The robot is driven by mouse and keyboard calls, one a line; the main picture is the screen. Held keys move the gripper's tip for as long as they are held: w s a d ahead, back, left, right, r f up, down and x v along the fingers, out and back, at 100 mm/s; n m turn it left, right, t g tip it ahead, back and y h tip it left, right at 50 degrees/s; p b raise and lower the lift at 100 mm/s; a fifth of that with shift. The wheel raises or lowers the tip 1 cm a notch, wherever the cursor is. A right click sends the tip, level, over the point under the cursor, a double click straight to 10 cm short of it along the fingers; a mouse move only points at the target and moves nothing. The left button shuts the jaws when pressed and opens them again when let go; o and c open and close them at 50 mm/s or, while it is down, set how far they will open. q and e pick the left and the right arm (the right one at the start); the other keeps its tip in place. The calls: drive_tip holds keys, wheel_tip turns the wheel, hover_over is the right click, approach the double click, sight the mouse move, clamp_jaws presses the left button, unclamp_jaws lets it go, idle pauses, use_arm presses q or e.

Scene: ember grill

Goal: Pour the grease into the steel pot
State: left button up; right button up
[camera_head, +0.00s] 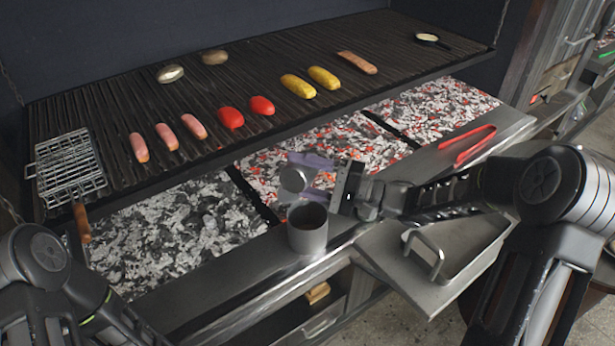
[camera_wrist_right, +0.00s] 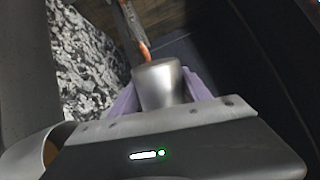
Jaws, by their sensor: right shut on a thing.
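A small steel cup (camera_head: 294,179) is held in my right gripper (camera_head: 309,178), between its purple fingers, above the front ledge of the grill. It looks tipped, with a round face toward the head camera. The cup (camera_wrist_right: 161,84) also shows between the fingers in the right wrist view. The steel pot (camera_head: 308,238) stands upright on the ledge just below the cup, its inside dark reddish brown. Part of the pot (camera_wrist_right: 28,158) seems to show at the lower left of the wrist view. I cannot see any grease flowing. My left arm shows at lower left, its gripper out of frame.
Sausages, red and yellow peppers and potatoes lie on the grill grate (camera_head: 105,105), with a wire basket (camera_head: 70,170) at left. Red tongs (camera_head: 466,146) lie on the ledge at right. A handled steel tray (camera_head: 455,262) sits right of the pot. Hot coals (camera_head: 185,230) lie behind the ledge.

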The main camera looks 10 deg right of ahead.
drive_tip(key=shift+r+p, duration=0.2)
drive_tip(key=shift+p, duration=0.1)
drive_tip(key=shift+f, duration=0.1)
drive_tip(key=shift+w+d+r+m+t, duration=0.2)
drive_tip(key=shift+w+m, duration=0.05)
drive_tip(key=shift+m, duration=0.55)
drive_tip(key=shift+w+d+r+m+t, duration=0.15)
drive_tip(key=shift+w+m+t, duration=0.05)
drive_tip(key=shift+m, duration=0.6)
drive_tip(key=shift+w+d+r+m+t, duration=0.2)
drive_tip(key=shift+w+m, duration=0.05)
drive_tip(key=shift+m, duration=0.55)
drive_tip(key=shift+w+d+r+m+t, duration=0.15)
drive_tip(key=shift+w+d+m, duration=0.1)
drive_tip(key=shift+m, duration=0.6)
drive_tip(key=shift+w+d+m+t, duration=0.2)
drive_tip(key=shift+w+m, duration=0.1)
drive_tip(key=shift+m, duration=0.5)
drive_tip(key=shift+w+d+r+m+t, duration=0.15)
drive_tip(key=shift+w+d+m, duration=0.1)
drive_tip(key=shift+m, duration=0.6)
drive_tip(key=n, duration=0.1)
drive_tip(key=s+a+n, duration=0.1)
drive_tip(key=n, duration=0.1)
drive_tip(key=n+g, duration=0.1)
drive_tip(key=shift+s+a+f+n, duration=0.2)
drive_tip(key=shift+s+f+n, duration=0.05)
drive_tip(key=shift+s+n, duration=0.15)
drive_tip(key=shift+w, duration=0.1)
